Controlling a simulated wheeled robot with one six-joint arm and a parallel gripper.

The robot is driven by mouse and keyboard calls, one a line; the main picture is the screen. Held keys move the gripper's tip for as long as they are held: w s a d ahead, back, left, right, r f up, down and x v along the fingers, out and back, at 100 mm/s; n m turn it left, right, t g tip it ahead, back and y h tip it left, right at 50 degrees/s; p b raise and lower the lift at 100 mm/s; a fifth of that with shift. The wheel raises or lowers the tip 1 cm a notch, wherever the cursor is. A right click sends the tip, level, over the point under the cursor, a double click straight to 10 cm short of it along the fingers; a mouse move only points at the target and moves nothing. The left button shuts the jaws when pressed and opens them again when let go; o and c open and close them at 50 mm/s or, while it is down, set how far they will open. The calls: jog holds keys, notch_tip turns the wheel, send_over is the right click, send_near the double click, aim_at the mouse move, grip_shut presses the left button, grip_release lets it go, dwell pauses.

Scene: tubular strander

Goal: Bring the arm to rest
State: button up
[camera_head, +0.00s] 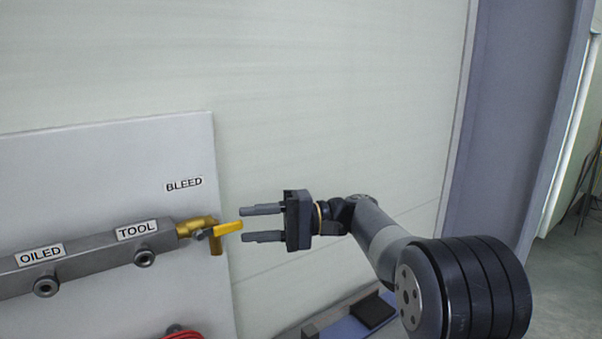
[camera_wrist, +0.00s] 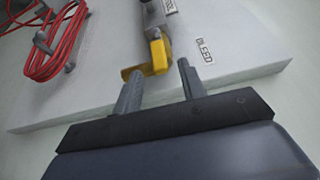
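My gripper (camera_head: 262,224) is open and empty, with its two grey fingers pointing left in the head view. My arm reaches in from the lower right. The fingertips stand just right of a brass valve with a yellow lever (camera_head: 228,228), below the BLEED label (camera_head: 184,184). In the wrist view my gripper (camera_wrist: 160,84) shows its two fingers spread apart. The yellow lever (camera_wrist: 158,52) lies just beyond them, with nothing between the fingers. Whether a fingertip touches the lever cannot be told.
A grey manifold bar (camera_head: 90,258) with OILED and TOOL labels runs along a pale panel (camera_head: 100,150). A coiled red hose (camera_wrist: 60,45) hangs on the panel. A blue surface with a dark block (camera_head: 372,310) lies below my arm. Open wall shows above my gripper.

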aim_at(239, 220)
jog(key=a, duration=0.2)
jog(key=s+a+p, duration=0.1)
jog(key=shift+a+r, duration=0.25)
jog(key=shift+r, duration=0.05)
jog(key=shift+w+d+r+n+h+p, duration=0.1)
jog(key=shift+r+n+h+p, duration=0.05)
jog(key=shift+r+h+p, duration=0.15)
jog(key=shift+w+d+r+n+h+p, duration=0.1)
jog(key=shift+r+n+h+p, duration=0.05)
jog(key=shift+h+p, duration=0.25)
jog(key=shift+s+r+h+p, duration=0.1)
jog(key=shift+h+p, duration=0.2)
jog(key=shift+p, duration=0.05)
